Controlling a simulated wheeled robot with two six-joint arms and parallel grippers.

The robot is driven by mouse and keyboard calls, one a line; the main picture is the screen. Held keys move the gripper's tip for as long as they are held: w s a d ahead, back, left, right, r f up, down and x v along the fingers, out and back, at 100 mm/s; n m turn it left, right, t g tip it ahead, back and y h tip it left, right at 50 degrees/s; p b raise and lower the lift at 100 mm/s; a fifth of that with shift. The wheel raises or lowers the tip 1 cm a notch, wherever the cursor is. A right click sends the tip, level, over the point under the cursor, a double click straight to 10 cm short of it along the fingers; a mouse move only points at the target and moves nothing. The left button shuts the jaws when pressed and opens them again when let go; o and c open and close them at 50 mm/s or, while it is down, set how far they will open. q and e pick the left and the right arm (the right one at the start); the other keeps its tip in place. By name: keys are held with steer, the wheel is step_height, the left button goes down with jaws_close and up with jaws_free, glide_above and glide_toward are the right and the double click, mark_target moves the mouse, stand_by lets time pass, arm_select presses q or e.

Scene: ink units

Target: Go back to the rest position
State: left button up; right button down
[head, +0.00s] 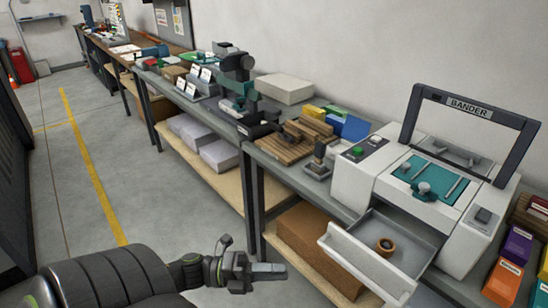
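My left arm comes in from the bottom left. My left gripper (268,271) is low over the floor, in front of the bench and to the left of an open drawer. It is seen edge-on, so I cannot tell whether its fingers are apart, and I see nothing held in it. My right gripper is not in view.
A white bander machine (400,190) with a dark frame stands on the grey bench. Cardboard boxes (310,240) sit on the lower shelf. The aisle floor (150,165) is clear.

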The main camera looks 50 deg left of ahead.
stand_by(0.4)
arm_select(q)
steer(key=w+a+f+n+t+y, duration=0.1)
steer(key=w+a+f+n+y, duration=0.1)
steer(key=a+f+n+y, duration=0.5)
steer(key=w+a+f+n+t+y, duration=0.1)
steer(key=a+f+n+t+y, duration=0.15)
steer(key=f+n, duration=0.5)
steer(key=s+a+f+n+g+y, duration=0.1)
steer(key=s+f+n+g+y, duration=0.15)
steer(key=f, duration=0.45)
steer(key=s+a+f+n+g+y, duration=0.1)
steer(key=a+f+n+y, duration=0.15)
steer(key=f, duration=0.45)
steer(key=s+d+f+n+g+y, duration=0.1)
steer(key=s+d+f+n+g, duration=0.15)
steer(key=s+f, duration=0.4)
steer(key=s+d+f+n+g+y, duration=0.1)
steer(key=s+d+f+n+g, duration=0.15)
steer(key=s+f+g, duration=0.4)
steer(key=s+d+f+n+g+h, duration=0.1)
steer(key=s+d+f+n+g, duration=0.2)
steer(key=s+d+f+n, duration=0.2)
steer(key=s+d+f, duration=0.3)
steer(key=s, duration=0.3)
steer(key=shift+s+d+f, duration=0.2)
steer(key=shift+s+f, duration=0.05)
steer(key=shift+f, duration=0.1)
